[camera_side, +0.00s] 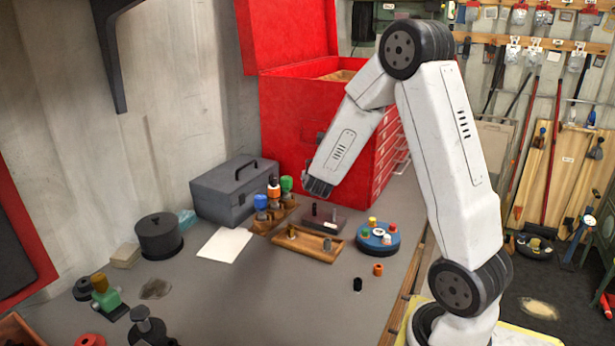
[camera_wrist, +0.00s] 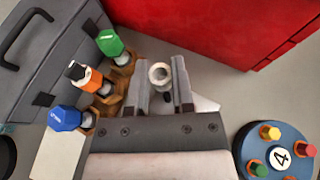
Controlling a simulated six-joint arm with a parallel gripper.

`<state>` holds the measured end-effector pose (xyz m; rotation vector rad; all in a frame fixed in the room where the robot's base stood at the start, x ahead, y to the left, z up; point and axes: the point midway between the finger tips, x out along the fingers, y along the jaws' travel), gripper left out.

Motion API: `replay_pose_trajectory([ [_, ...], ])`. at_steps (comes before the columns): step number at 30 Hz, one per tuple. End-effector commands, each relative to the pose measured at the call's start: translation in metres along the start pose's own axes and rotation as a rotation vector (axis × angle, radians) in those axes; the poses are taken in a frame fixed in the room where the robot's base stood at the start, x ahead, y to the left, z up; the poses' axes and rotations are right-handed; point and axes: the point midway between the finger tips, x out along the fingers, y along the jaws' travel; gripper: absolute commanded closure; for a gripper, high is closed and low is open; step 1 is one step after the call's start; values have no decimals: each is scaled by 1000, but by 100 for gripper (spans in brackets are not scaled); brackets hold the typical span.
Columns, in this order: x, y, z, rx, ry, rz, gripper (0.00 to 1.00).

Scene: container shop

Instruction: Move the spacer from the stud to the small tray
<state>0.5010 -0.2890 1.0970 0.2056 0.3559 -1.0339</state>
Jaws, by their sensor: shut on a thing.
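My gripper (camera_side: 318,188) points down above the bench, over a dark block (camera_side: 341,222) with upright black pegs. In the wrist view, my gripper (camera_wrist: 162,84) is shut on the spacer (camera_wrist: 160,69), a pale ring with a dark hole, held between the fingertips. The spacer cannot be made out in the side view. A black peg, perhaps the stud (camera_wrist: 167,97), shows between the fingers. A shallow wooden tray (camera_side: 309,254), perhaps the small tray, lies in front of the dark block.
A wooden rack (camera_side: 262,227) holds blue, orange and green bottles beside a grey toolbox (camera_side: 222,193). A blue round stand (camera_side: 378,247) with coloured caps is to the right. A red tool chest (camera_side: 285,125) stands behind. The front bench is partly clear.

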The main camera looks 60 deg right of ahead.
Motion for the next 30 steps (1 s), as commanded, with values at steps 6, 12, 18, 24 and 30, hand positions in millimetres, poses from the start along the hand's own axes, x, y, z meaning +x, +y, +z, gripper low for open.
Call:
replay_pose_trajectory([
  [6, 0, 0, 0, 0, 0, 0, 100],
  [12, 0, 0, 0, 0, 0, 0, 100],
  [18, -1, 0, 0, 1, 0, -2, 100],
  [24, -6, 1, 0, 9, 0, -20, 100],
  [30, -20, 2, -2, 33, 1, -77, 100],
])
